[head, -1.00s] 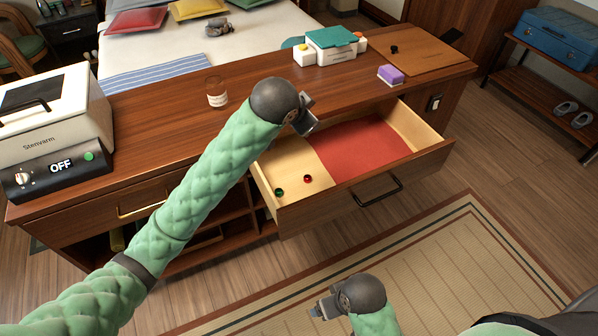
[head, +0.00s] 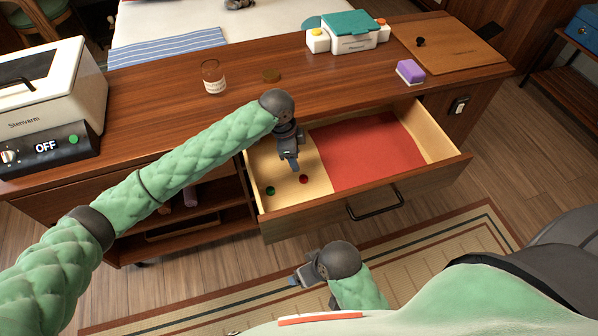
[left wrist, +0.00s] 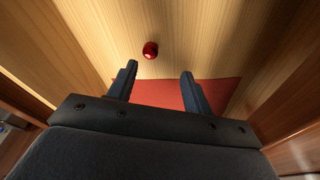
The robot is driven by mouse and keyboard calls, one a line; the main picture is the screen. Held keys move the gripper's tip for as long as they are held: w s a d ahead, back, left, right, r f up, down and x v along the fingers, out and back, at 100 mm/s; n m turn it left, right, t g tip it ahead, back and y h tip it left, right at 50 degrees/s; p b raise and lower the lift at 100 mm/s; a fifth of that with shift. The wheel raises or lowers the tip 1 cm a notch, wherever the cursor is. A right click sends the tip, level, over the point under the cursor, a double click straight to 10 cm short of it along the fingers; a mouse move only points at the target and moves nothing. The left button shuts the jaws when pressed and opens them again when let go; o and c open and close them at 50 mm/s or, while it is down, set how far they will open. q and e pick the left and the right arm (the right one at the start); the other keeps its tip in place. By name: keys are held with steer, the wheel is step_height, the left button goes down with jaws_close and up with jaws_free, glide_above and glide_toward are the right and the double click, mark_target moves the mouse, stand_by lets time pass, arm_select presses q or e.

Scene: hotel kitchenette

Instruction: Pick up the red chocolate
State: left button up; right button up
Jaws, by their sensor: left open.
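The red chocolate (head: 304,179) lies on the bare wood floor of the open drawer (head: 345,210), near its front left. It also shows in the left wrist view (left wrist: 150,50), beyond the fingertips and roughly between their lines. A green chocolate (head: 270,190) lies to its left in the drawer. My left gripper (head: 294,168) points down into the drawer, just behind and above the red chocolate; its fingers (left wrist: 160,82) are apart with nothing between them. My right gripper (head: 294,281) is low in front of the drawer, over the rug; its finger gap is unclear.
A red liner (head: 367,150) covers the drawer's right part. The drawer walls rise around the left gripper. On the counter are a jar (head: 213,77), a purple-and-white block (head: 410,72), a white-and-teal box (head: 350,32) and the Stenvarm appliance (head: 50,100).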

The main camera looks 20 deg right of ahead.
mark_target(303, 177)
arm_select(q)
steer(key=shift+s+d+f+m+g+p, duration=0.1)
steer(key=shift+s+d+f+m+g, duration=0.1)
steer(key=shift+f+m, duration=0.3)
steer(key=shift+s+d+f+m+g+p, duration=0.15)
steer(key=shift+s+f+m, duration=0.1)
steer(key=shift+f+m, duration=0.25)
steer(key=shift+s+d+f+m+g+p, duration=0.1)
steer(key=shift+s+f+m+g, duration=0.1)
steer(key=shift+f+m, duration=0.25)
steer(key=p+x, duration=0.1)
steer(key=x, duration=0.2)
steer(key=shift+s+f, duration=0.1)
steer(key=shift+f, duration=0.85)
steer(key=c, duration=1.1)
arm_select(e)
steer(key=d+r, duration=0.2)
steer(key=shift+d+r+h, duration=0.15)
steer(key=shift+r+h, duration=0.15)
steer(key=shift+r, duration=0.1)
